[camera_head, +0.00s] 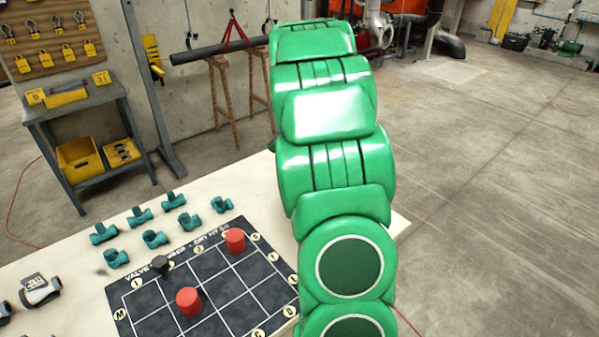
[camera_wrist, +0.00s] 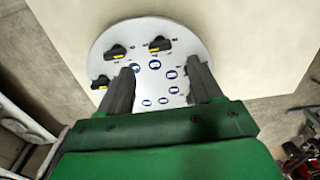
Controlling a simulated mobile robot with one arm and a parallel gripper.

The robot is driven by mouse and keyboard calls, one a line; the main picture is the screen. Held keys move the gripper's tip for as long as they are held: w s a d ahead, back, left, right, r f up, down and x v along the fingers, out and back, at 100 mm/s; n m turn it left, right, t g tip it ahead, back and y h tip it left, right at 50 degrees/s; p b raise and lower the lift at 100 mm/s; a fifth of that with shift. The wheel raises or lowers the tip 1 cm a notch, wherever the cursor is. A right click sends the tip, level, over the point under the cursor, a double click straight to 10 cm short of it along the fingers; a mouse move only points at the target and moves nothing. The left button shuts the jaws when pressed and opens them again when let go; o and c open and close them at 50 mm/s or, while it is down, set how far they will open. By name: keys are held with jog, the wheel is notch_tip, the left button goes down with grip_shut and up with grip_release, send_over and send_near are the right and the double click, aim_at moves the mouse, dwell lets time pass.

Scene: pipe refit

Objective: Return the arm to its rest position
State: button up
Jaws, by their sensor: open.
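My green arm rises through the middle of the head view and bends away over the far side of the table. Its end is hidden behind its own links there. In the wrist view my gripper (camera_wrist: 158,88) is open, its two dark fingers apart with nothing between them. Beyond the fingers a round white plate (camera_wrist: 148,32) shows on the pale table top (camera_wrist: 262,50). I cannot tell the gap between fingers and plate.
A black grid board (camera_head: 215,310) bears two red cylinders (camera_head: 188,301) (camera_head: 235,240) and a dark piece (camera_head: 160,265). Several teal pipe fittings (camera_head: 155,238) lie behind it. A grey shelf (camera_head: 75,108) stands at left. A dark pipe (camera_head: 215,50) hangs behind. The floor (camera_head: 490,200) at right is clear.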

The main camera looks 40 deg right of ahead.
jog(key=s+a+r+n, duration=0.3)
jog(key=s+a, duration=0.1)
jog(key=a, duration=0.3)
jog(key=s+a+r+n+g, duration=0.1)
jog(key=s+a+r+n, duration=0.25)
jog(key=a, duration=0.45)
jog(key=s+a+r+n, duration=0.3)
jog(key=s+a, duration=0.2)
jog(key=a, duration=0.2)
jog(key=s+a+n, duration=0.4)
jog(key=s+a, duration=0.2)
jog(key=s, duration=0.3)
jog(key=s+a+r+n, duration=0.1)
jog(key=s+a+n, duration=0.3)
jog(key=s, duration=0.6)
jog(key=shift+s+a+g, duration=0.15)
jog(key=shift+a+g, duration=0.25)
jog(key=shift+a, duration=0.75)
jog(key=shift+n, duration=0.25)
